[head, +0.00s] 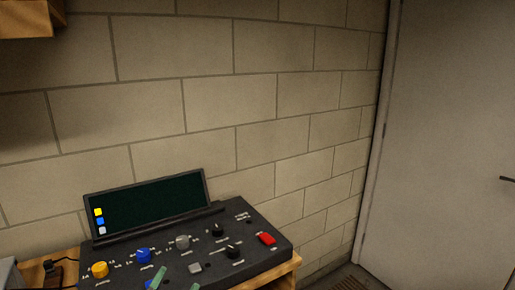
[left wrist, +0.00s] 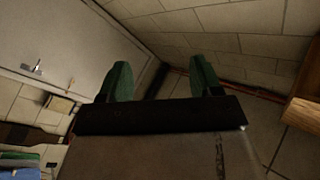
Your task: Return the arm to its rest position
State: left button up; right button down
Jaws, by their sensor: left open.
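My left gripper (head: 177,279) shows only as two green fingertips at the bottom edge of the head view, in front of the black control panel (head: 215,257). In the left wrist view the left gripper (left wrist: 160,80) has its two green fingers spread apart with nothing between them. The rest of the left arm is out of the head view. My right gripper is in neither view.
The panel stands on a wooden table (head: 68,270) against a block wall (head: 205,105). It has yellow, blue, grey and black knobs, a red button (head: 267,239) and a dark screen (head: 150,207). A pale door (head: 450,130) is at the right.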

pick_arm(q)
jog(key=s+a+f+n+g+y, duration=0.3)
jog(key=s+f+g, duration=0.1)
jog(key=f, duration=0.2)
jog(key=s+a+f+n+g+y, duration=0.2)
jog(key=s+f+n+g, duration=0.15)
jog(key=f, duration=0.25)
jog(key=s+f+g+h, duration=0.1)
jog(key=s+f+g, duration=0.3)
jog(key=s, duration=0.4)
jog(key=s+f+g, duration=0.5)
jog(key=s, duration=0.3)
notch_tip(320, 180, down, 24)
jog(key=g, duration=0.1)
jog(key=s+a+f+g, duration=0.1)
jog(key=s+a+f, duration=0.1)
jog(key=s+f, duration=1.5)
jog(key=shift+a, duration=0.3)
